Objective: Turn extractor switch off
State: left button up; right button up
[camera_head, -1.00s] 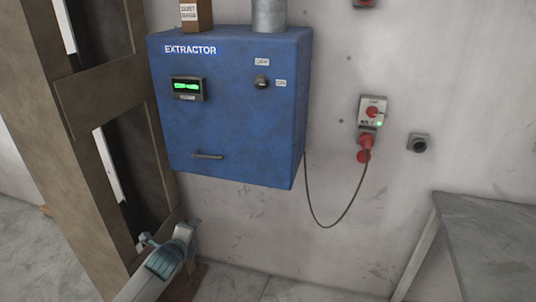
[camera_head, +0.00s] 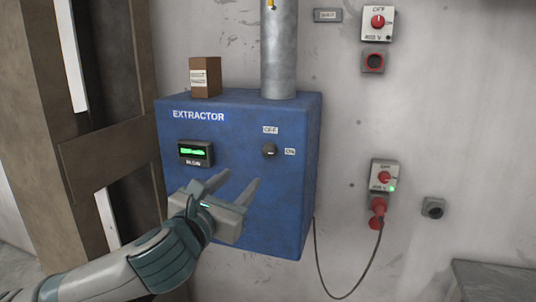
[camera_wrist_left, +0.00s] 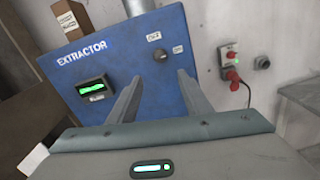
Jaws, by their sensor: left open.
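The blue extractor box (camera_head: 285,215) hangs on the wall. Its dark round switch knob (camera_head: 269,150) sits on the front face, with an OFF label (camera_head: 270,130) above it and an ON label (camera_head: 290,151) to its right. A lit green display (camera_head: 195,152) is on the left of the face. My left gripper (camera_head: 239,182) is open and empty in front of the box, below and left of the knob. In the left wrist view the knob (camera_wrist_left: 160,56) shows beyond and between the open fingers (camera_wrist_left: 157,90). The knob's exact pointing is too small to tell. My right gripper is not in view.
A metal duct (camera_head: 279,50) and a small brown box (camera_head: 205,77) stand on top of the extractor. A red plug (camera_head: 377,207) with a hanging cable is on the wall to the right. A grey table (camera_head: 490,280) is at lower right.

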aim_at(267, 153)
pick_arm(q)
jog(key=shift+w, duration=0.15)
jog(key=p+x, duration=0.6)
jog(key=x, duration=1)
jog(key=shift+w+d+f, duration=0.1)
jog(key=shift+w+d, duration=0.15)
jog(key=shift+w, duration=0.3)
jog(key=c, duration=1)
